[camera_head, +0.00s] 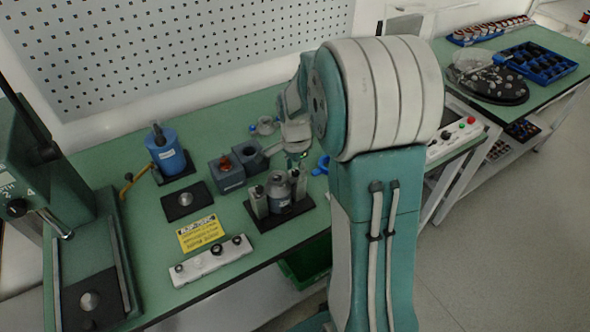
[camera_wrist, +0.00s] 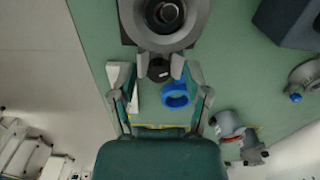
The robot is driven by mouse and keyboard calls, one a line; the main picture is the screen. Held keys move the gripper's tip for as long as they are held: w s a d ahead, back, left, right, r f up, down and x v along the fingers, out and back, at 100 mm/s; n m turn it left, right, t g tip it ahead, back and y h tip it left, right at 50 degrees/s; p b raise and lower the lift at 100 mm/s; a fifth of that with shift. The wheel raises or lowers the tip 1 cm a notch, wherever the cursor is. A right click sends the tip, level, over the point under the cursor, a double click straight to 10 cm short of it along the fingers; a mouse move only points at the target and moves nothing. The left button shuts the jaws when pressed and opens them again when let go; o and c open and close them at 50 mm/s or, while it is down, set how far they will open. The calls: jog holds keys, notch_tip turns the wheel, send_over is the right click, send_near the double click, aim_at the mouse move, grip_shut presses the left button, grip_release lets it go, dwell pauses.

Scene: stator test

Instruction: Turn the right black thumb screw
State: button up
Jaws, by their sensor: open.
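A fixture with a grey cylindrical stator (camera_head: 279,187) stands on a black base plate (camera_head: 264,223), between two metal posts. The right post carries the right black thumb screw (camera_head: 295,173); the left post carries another (camera_head: 258,190). My gripper (camera_head: 297,158) is just behind and above the right post in the head view, its fingertips hard to make out there. In the wrist view my gripper (camera_wrist: 160,66) is open, with a dark round knob (camera_wrist: 158,72), apparently the right thumb screw, between its fingertips. Whether the fingers touch it cannot be told. The round stator (camera_wrist: 165,14) lies just beyond.
A blue ring-shaped item (camera_wrist: 175,96) lies near the fingers. A dark block (camera_head: 226,172), a blue cylinder (camera_head: 166,152), a yellow label (camera_head: 200,233) and a white strip with knobs (camera_head: 212,260) are on the green bench. A press (camera_head: 100,250) stands at the left.

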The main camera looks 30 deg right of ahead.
aim_at(295, 171)
notch_tip(295, 171, up, 12)
jog(key=shift+f, duration=0.2)
jog(key=shift+a, duration=0.1)
dwell(0.4)
jog(key=s+a+r+n+t, duration=0.2)
jog(key=s+a+n, duration=0.4)
jog(key=s+n, duration=0.2)
jog(key=s+a+r+n+t, duration=0.3)
jog(key=s+a+n, duration=0.3)
jog(key=s, duration=0.5)
jog(key=shift+s+n+t, duration=0.15)
jog(key=shift+n+t, duration=0.15)
jog(key=shift+n, duration=0.8)
jog(key=shift+r, duration=0.1)
